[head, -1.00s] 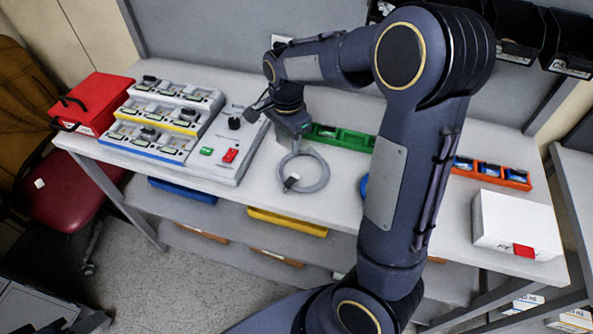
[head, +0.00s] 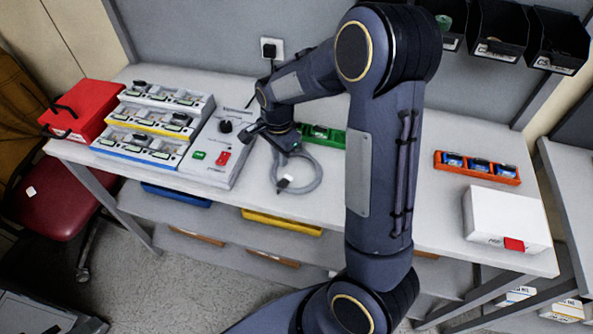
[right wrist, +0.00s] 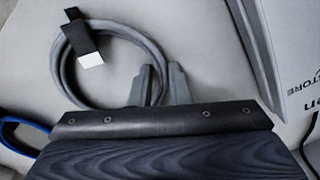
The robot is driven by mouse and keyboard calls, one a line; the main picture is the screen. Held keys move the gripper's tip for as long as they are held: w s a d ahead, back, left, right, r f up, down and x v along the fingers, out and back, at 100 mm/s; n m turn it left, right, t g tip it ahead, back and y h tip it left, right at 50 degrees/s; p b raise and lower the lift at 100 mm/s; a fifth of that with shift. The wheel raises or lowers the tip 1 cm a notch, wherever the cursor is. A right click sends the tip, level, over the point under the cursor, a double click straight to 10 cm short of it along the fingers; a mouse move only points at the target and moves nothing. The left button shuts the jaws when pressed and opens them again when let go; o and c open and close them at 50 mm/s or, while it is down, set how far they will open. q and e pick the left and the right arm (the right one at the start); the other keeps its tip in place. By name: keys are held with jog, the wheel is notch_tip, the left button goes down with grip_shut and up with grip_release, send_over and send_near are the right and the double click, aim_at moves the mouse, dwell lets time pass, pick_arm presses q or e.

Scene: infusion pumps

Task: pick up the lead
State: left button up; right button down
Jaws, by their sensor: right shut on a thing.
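The lead (head: 318,182) is a grey cable coiled in a loop on the bench, right of the grey control box. Its dark plug with a pale end (head: 285,183) lies at the near side of the loop. My right gripper (head: 290,152) is low over the far side of the loop. In the right wrist view the lead (right wrist: 67,75) runs to between the fingers of my right gripper (right wrist: 162,85), which are shut on it. The plug (right wrist: 82,40) lies free at the loop's other side. My arm hides part of the bench. My left gripper is out of view.
The control box (head: 213,172) with green and red switches stands close left of the gripper. A green tray (head: 325,136) is behind it. A blue cable (right wrist: 25,124) shows in the wrist view. An orange tray (head: 477,167) and white box (head: 505,220) stand at right.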

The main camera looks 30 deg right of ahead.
jog(key=shift+r, duration=0.1)
jog(key=shift+r, duration=0.55)
notch_tip(320, 180, up, 2)
jog(key=shift+s+a+r, duration=0.1)
jog(key=shift+s+r, duration=0.05)
jog(key=shift+r, duration=0.1)
jog(key=s+a+r+b, duration=0.1)
jog(key=s+a+r, duration=0.2)
jog(key=s+r, duration=0.6)
jog(key=s, duration=0.4)
jog(key=shift+s+b, duration=0.15)
jog(key=shift+b, duration=0.25)
jog(key=shift+a+r, duration=0.1)
jog(key=shift+r, duration=0.05)
